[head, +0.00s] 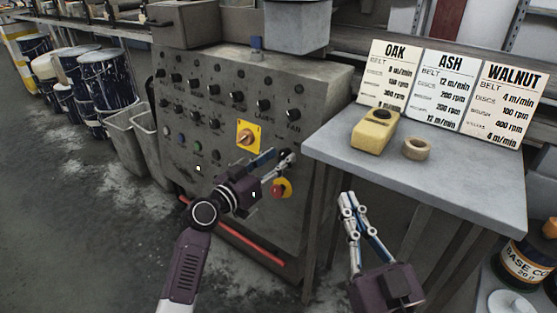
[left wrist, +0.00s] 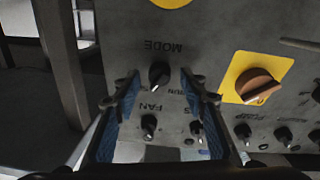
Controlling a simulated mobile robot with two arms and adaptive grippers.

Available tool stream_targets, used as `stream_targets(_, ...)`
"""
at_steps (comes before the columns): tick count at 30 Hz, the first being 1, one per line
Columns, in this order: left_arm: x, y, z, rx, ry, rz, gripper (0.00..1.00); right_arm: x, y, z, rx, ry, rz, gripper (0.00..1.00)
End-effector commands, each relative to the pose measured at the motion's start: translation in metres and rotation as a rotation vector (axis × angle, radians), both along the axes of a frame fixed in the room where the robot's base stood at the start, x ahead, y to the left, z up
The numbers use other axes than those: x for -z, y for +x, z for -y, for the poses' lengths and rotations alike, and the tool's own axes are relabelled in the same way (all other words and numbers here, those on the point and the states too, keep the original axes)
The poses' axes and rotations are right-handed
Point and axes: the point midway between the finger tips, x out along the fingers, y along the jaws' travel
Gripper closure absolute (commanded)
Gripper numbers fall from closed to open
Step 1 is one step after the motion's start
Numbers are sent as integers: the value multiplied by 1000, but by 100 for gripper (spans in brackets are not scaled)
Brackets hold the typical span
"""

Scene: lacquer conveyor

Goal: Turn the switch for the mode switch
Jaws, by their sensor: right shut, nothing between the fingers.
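The mode switch (left wrist: 159,74) is a black knob beside the MODE label in the left wrist view, where the panel appears upside down. My left gripper (left wrist: 160,80) is open, its blue-padded fingers on either side of the knob in that view. I cannot tell whether they touch it. In the head view my left gripper (head: 280,157) is at the right part of the grey control panel (head: 225,88), and the mode switch is hidden behind it. My right gripper (head: 347,197) is shut and empty, in front of the side table.
An orange rotary switch on a yellow plate (head: 247,137) and a red emergency stop (head: 282,188) are close to my left gripper. The side table (head: 462,171) holds a yellow device (head: 375,131), a tape roll (head: 417,148) and three setting cards. Drums stand at the left.

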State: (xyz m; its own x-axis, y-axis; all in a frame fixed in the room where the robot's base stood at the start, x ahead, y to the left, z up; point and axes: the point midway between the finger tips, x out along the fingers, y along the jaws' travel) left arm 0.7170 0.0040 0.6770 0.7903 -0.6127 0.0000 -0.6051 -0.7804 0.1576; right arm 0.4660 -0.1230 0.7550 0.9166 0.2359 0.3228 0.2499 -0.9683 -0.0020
Motion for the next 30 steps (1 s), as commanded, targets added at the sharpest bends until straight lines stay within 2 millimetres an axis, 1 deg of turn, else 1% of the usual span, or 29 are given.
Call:
stream_targets(4,0,5,4,0,-1,-1,61,-6,-2,0,-1,8,27,100)
stream_targets(11,0,5,4,0,0,0,62,-6,-2,0,-1,8,29,100)
stream_targets(21,0,5,4,0,0,0,99,-6,-2,0,-1,8,29,100)
stream_targets(28,0,4,4,-2,-8,-6,100,-5,-1,0,-1,5,17,100)
stream_targets(30,0,4,4,-4,-17,-14,100,1,1,0,0,-3,-13,100)
